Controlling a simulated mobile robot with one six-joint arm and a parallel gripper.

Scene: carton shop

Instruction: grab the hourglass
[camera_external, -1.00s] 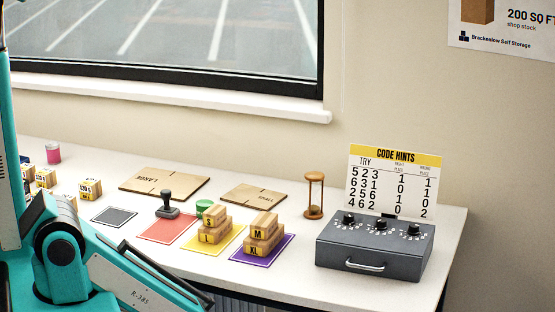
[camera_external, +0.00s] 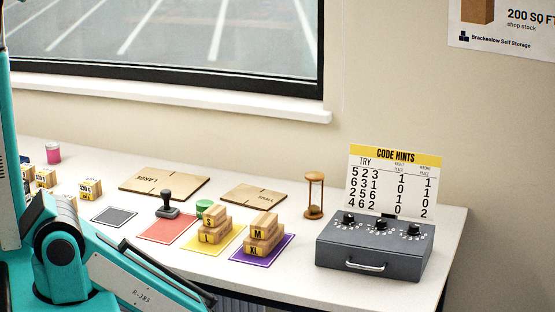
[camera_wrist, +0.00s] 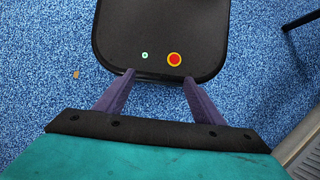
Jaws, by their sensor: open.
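The hourglass (camera_external: 314,196) stands upright on the white table in the external view, left of the code hints card and behind the grey box. The external view shows my teal arm at the lower left, with the gripper out of frame. The hourglass is not in the wrist view.
A grey box with dials (camera_external: 372,246) stands at the table's right end, before the code hints card (camera_external: 394,181). Stacked wooden blocks (camera_external: 264,232), a stamp (camera_external: 167,205), coloured mats and flat cartons (camera_external: 163,180) lie left of the hourglass. The white table (camera_external: 290,279) has an open front edge.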

